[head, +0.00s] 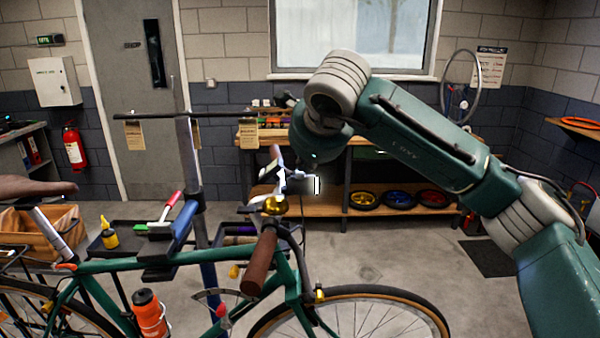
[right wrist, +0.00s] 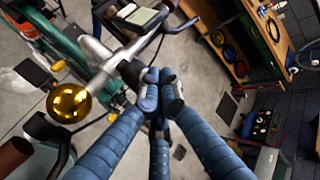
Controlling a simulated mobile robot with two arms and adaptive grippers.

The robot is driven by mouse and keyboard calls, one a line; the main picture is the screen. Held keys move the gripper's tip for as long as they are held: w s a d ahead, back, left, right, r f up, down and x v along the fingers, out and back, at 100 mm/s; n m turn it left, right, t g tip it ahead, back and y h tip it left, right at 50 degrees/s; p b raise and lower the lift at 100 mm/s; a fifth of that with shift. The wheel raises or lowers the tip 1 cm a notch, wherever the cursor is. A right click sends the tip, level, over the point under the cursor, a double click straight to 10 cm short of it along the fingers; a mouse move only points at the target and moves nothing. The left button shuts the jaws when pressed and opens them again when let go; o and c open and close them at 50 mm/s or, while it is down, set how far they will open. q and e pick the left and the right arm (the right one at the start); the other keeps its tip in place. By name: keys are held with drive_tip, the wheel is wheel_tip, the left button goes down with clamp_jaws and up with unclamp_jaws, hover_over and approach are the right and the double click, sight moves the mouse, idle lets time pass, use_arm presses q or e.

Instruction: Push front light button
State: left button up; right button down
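The green bicycle (head: 185,262) stands on the repair stand. Its handlebar carries a brass bell (head: 272,205), also in the right wrist view (right wrist: 68,102). A small dark block with a bright white face, seemingly the front light (head: 304,186), sits by the handlebar beyond the bell. In the right wrist view a dark part, probably this light (right wrist: 131,72), lies just left of my fingertips. Its button cannot be made out. My right gripper (head: 290,178) is at the handlebar; its blue fingers (right wrist: 158,88) are together with nothing visible between them. Contact is unclear. My left gripper is out of view.
A brown grip (head: 259,262) points toward me. A tool tray (head: 125,238) with a yellow bottle is on the stand at left. A wooden shelf bench (head: 330,209) with coloured coils stands behind. Open floor lies between the bike and the bench.

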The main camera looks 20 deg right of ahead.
drive_tip(key=shift+r, duration=0.2)
wheel_tip(320, 180, up, 6)
drive_tip(key=p, duration=0.3)
drive_tip(key=shift+p, duration=0.4)
drive_tip(key=shift+f, duration=0.15)
